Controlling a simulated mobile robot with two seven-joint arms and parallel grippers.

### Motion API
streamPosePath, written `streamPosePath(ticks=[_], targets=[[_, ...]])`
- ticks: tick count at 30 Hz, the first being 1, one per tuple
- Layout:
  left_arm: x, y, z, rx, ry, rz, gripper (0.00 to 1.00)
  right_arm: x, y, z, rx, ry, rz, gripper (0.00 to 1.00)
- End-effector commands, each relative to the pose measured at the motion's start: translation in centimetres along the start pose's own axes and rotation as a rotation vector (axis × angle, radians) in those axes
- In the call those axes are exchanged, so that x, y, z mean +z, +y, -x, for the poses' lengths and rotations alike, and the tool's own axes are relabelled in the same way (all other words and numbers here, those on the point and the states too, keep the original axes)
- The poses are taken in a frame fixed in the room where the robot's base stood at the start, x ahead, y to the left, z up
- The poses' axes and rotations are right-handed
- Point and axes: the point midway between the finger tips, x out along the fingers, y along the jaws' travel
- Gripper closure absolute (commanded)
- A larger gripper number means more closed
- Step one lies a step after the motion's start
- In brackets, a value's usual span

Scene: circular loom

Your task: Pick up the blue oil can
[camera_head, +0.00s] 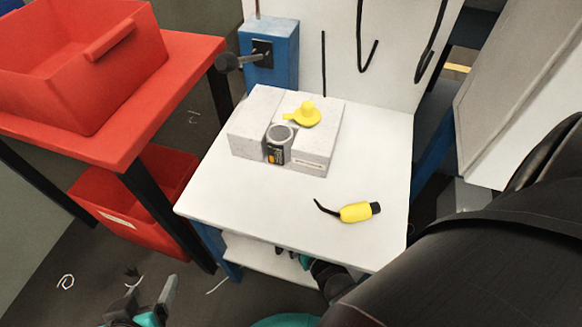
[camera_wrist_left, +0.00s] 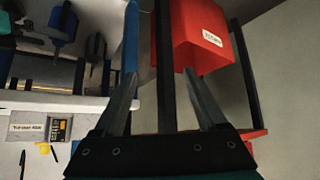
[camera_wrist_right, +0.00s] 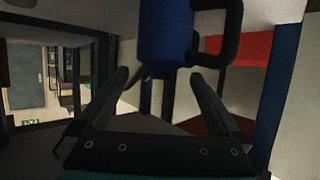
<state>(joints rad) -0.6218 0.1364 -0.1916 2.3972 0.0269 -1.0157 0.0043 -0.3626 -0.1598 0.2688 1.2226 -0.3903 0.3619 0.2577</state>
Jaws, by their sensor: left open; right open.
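In the right wrist view a blue cylindrical body with a black loop handle (camera_wrist_right: 165,38) shows at the top, cut off by the frame edge; it looks like the blue oil can. My right gripper (camera_wrist_right: 160,76) is open and empty, its fingers pointing towards that body, apart from it as far as I can tell. The head view does not clearly show this can. My left gripper (camera_head: 150,290) is open and empty, low at the bottom left, beside the table; its fingers also show in the left wrist view (camera_wrist_left: 160,80).
The white table (camera_head: 230,205) holds grey blocks (camera_head: 255,120), a grey-lidded tin (camera_head: 278,143), a yellow piece (camera_head: 305,115) and a yellow-and-black tool (camera_head: 356,211). Red bins (camera_head: 85,55) stand left. A lower shelf (camera_head: 265,262) lies under the table.

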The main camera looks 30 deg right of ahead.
Motion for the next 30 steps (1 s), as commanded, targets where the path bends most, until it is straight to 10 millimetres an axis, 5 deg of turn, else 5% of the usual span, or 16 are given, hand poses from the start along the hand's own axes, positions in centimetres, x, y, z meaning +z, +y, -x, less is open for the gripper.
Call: streamPosePath(ticks=[30], targets=[[-2.7, 4.2, -1.5, 0.116, 0.411, 0.035, 0.26, 0.4, -0.2, -3.9, -0.001, 0.0, 0.001, 0.0]])
